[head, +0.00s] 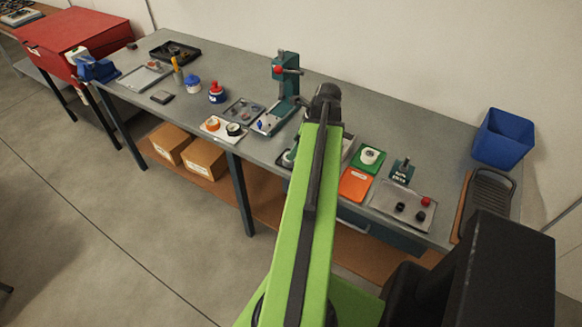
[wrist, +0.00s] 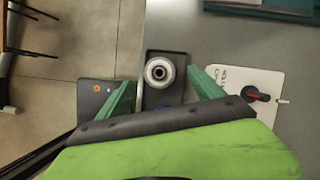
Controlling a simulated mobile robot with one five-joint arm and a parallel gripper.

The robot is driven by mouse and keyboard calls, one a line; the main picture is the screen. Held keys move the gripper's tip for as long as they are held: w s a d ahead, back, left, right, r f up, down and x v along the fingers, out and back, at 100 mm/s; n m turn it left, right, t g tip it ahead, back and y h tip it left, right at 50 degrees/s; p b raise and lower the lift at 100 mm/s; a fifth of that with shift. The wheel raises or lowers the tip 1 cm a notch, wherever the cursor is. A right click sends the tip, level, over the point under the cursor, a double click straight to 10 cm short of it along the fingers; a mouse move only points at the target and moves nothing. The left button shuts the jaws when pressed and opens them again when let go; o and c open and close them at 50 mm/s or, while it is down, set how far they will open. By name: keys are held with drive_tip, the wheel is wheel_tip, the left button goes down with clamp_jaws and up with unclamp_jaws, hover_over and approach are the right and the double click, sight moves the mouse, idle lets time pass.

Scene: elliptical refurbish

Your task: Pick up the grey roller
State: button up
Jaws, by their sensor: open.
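The grey roller (wrist: 159,72) shows in the wrist view as a pale ring-shaped round thing with a dark centre, seen from above. It stands on a small dark tray (wrist: 174,98). My gripper (wrist: 160,78) is open, with one green finger on each side of the roller in this view. I see a gap on both sides, and the height between fingers and roller is hard to tell. In the head view my green arm hides the fingers, and I cannot make out the roller there.
The grey bench (head: 225,75) also bears a green press (head: 286,75), an orange box (head: 355,185), a metal tray (head: 385,198) and a blue bin (head: 503,140). Open floor lies in front.

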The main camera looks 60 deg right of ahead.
drive_tip(key=b+x, duration=0.4)
drive_tip(key=shift+s+f, duration=0.2)
drive_tip(key=shift+f, duration=0.25)
drive_tip(key=shift+w+a+f+b, duration=0.1)
drive_tip(key=shift+w+f+b, duration=0.15)
drive_tip(key=shift+b, duration=0.25)
drive_tip(key=shift+r, duration=0.15)
drive_tip(key=c, duration=1.5)
